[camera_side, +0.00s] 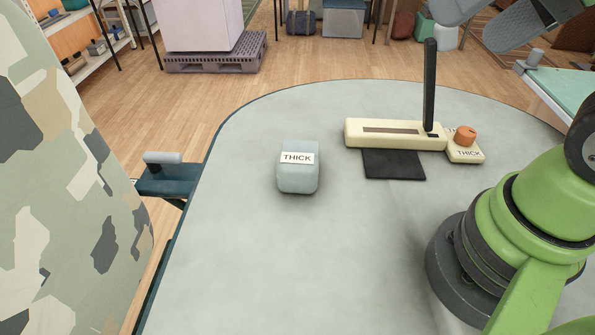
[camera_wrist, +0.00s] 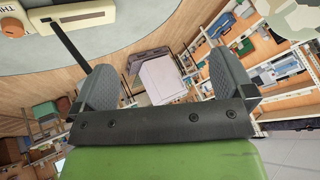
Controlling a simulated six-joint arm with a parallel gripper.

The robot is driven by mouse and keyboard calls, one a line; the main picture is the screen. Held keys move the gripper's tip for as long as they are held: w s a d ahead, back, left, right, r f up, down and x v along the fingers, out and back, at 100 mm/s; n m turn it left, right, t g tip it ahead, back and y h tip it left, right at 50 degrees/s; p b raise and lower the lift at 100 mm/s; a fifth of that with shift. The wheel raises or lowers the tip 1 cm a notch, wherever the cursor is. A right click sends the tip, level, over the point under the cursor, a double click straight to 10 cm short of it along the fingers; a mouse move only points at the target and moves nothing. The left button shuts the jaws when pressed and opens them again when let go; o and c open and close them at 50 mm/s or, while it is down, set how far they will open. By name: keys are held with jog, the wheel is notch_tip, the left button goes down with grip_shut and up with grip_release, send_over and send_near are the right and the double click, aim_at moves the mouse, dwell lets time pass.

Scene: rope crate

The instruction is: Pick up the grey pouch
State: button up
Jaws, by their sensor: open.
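The grey pouch (camera_side: 298,178) is a small, pale blue-grey rounded block with a white label reading THICK. It sits upright on the grey table in the side view, left of the cream lever box, with nothing touching it. It is not seen in the wrist view. My gripper (camera_side: 487,17) is at the top right of the side view, partly cut off by the frame and well away from the pouch. In the wrist view my gripper (camera_wrist: 164,82) is open, its two dark padded fingers wide apart with nothing between them.
A cream slotted box (camera_side: 395,135) with a tall black lever (camera_side: 430,85) and an orange knob (camera_side: 465,135) stands right of the pouch. A black mat (camera_side: 393,165) lies before it. A camouflage-patterned shape (camera_side: 65,190) fills the left. The table (camera_side: 235,260) is clear around the pouch.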

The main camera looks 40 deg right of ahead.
jog(key=w+a+f+m+g, duration=0.1)
jog(key=w+f+m+g, duration=0.15)
jog(key=w, duration=0.55)
jog(key=m+g+h, duration=0.2)
jog(key=g, duration=0.2)
send_near(296, 160)
jog(key=shift+m+g, duration=0.35)
jog(key=f, duration=0.7)
jog(key=shift+w+f, duration=0.15)
jog(key=shift+w, duration=0.15)
jog(key=shift+w+d+f, duration=0.1)
jog(key=shift+d+f, duration=0.05)
jog(key=shift+f, duration=1.3)
jog(key=shift+w+d+f, duration=0.1)
jog(key=shift+f, duration=1.4)
jog(key=c, duration=1)
